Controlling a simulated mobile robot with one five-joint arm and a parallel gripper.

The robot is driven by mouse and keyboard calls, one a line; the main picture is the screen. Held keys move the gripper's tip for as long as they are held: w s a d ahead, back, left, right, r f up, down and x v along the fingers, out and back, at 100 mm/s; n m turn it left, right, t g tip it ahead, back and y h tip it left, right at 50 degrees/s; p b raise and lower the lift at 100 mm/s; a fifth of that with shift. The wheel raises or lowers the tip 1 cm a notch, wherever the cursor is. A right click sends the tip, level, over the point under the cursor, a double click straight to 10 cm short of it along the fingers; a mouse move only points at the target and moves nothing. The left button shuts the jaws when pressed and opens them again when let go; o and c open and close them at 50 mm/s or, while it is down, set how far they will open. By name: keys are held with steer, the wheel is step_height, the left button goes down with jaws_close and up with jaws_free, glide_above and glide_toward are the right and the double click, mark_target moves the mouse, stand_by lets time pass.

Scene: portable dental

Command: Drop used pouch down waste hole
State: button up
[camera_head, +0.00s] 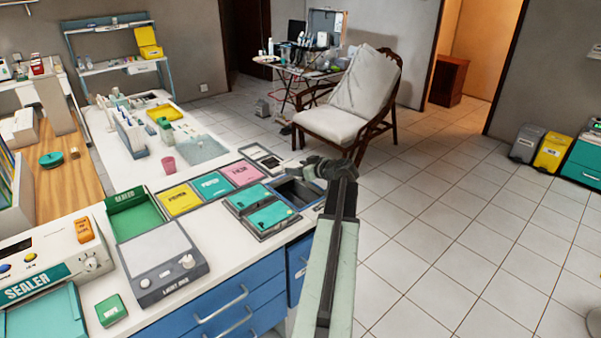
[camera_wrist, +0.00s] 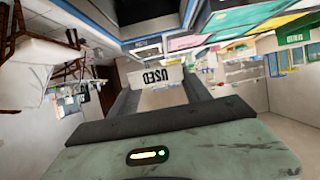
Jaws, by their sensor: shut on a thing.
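The used pouch (camera_wrist: 160,77) is a pale strip marked "USED", held between the fingertips of my gripper (camera_wrist: 160,88) in the wrist view, which looks upside down. In the head view my gripper (camera_head: 330,168) is over the counter's right edge, just right of and above the waste hole in the picture; the pouch cannot be made out there. A dark framed opening (camera_wrist: 145,12) shows at the top of the wrist view. My gripper is shut on the pouch.
A light box (camera_head: 165,262) and sealer (camera_head: 50,270) stand nearer. A cushioned chair (camera_head: 335,125) stands behind. The tiled floor right of the counter is mostly clear.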

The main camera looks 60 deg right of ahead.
steer(key=shift+d+f, duration=0.1)
steer(key=shift+d, duration=0.25)
step_height(320, 180, down, 7)
steer(key=b, duration=0.7)
steer(key=shift+s+a, duration=0.1)
steer(key=shift+s, duration=0.1)
steer(key=o, duration=1.4)
